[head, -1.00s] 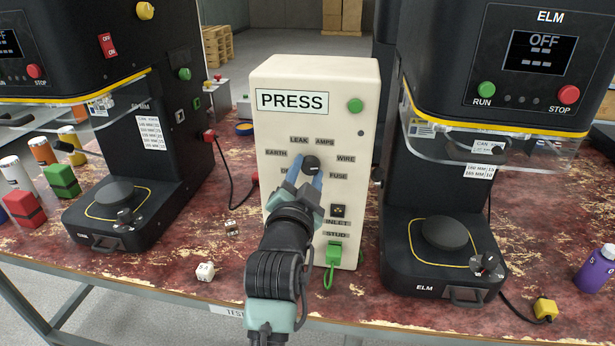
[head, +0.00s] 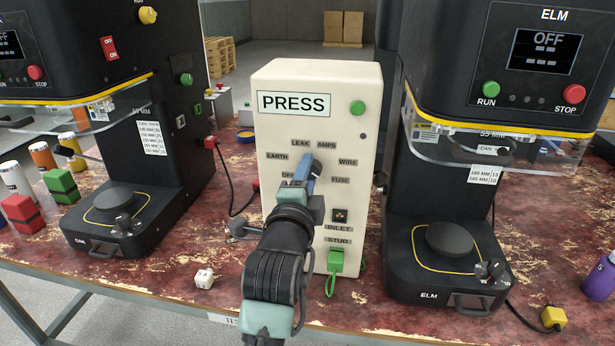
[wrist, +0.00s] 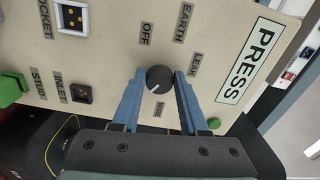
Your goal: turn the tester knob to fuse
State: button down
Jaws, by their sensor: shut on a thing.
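The tester is the cream box (head: 281,215) labelled PRESS, standing upright on the bench. Its round black knob (wrist: 159,80) shows in the wrist view between my two blue fingers. My gripper (wrist: 160,88) is shut on the knob; in the head view my gripper (head: 310,168) covers most of it. The FUSE label (head: 340,180) reads clearly in the head view, but is hidden behind a finger in the wrist view.
Black seamers stand left (head: 165,110) and right (head: 445,235) of the tester. A green plug (head: 336,262) sits low on the tester's front.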

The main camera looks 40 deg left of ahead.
dwell(0.5)
jog(key=shift+c, duration=2.2)
grip_release()
jog(key=shift+s+d, duration=0.1)
jog(key=v, duration=1.2)
jog(key=shift+s+d, duration=0.2)
jog(key=shift+s, duration=0.1)
